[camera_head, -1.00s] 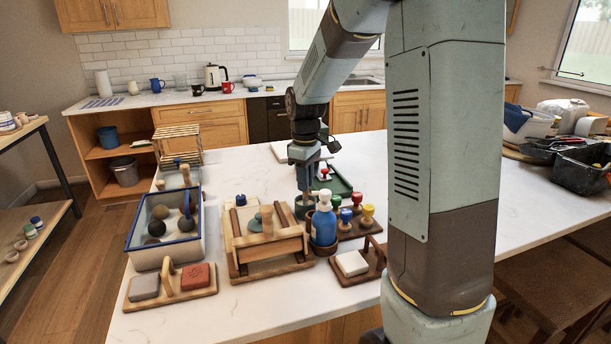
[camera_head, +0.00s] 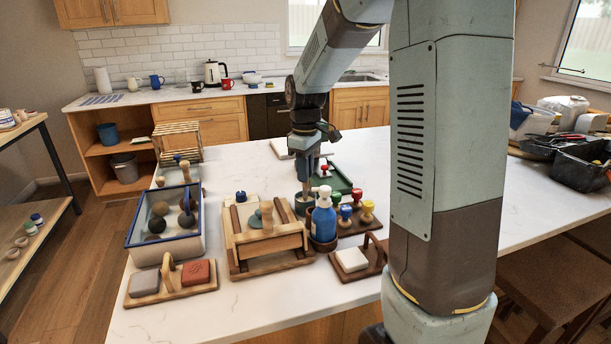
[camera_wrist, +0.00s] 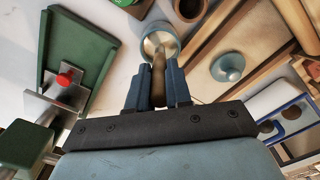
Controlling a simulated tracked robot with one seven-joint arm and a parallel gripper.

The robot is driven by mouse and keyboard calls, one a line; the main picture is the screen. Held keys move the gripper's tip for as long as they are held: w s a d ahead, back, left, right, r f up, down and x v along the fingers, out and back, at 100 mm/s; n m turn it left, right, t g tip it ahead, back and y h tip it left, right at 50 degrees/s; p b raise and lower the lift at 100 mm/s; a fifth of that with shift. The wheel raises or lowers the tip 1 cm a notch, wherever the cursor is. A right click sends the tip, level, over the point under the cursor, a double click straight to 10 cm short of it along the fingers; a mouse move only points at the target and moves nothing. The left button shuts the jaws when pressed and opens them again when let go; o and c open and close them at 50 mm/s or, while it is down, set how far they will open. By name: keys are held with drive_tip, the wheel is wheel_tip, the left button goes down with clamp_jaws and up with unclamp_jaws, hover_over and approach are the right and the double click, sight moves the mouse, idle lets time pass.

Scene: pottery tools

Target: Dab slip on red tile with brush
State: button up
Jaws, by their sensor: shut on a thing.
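My gripper (camera_wrist: 158,98) is shut on a brush (camera_wrist: 158,75) with a wooden handle, seen in the wrist view. The brush points down at a small round grey-blue slip pot (camera_wrist: 172,36); I cannot tell whether its tip touches the slip. In the head view my gripper (camera_head: 303,176) is above the pot (camera_head: 302,206), behind the blue bottle. The red tile (camera_head: 198,273) lies at the front left on a wooden board (camera_head: 175,293) with an arched handle, beside a grey tile (camera_head: 144,283). The gripper is well apart from the red tile.
A blue pump bottle (camera_head: 323,220) stands just in front of the pot. A wooden frame (camera_head: 268,242) stands between the pot and the tile board. A blue-rimmed tub (camera_head: 165,246) is behind the board. A white block (camera_head: 351,259) and colored-knob stamps (camera_head: 367,209) are to the right.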

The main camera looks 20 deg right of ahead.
drive_tip(key=shift+r, duration=2.65)
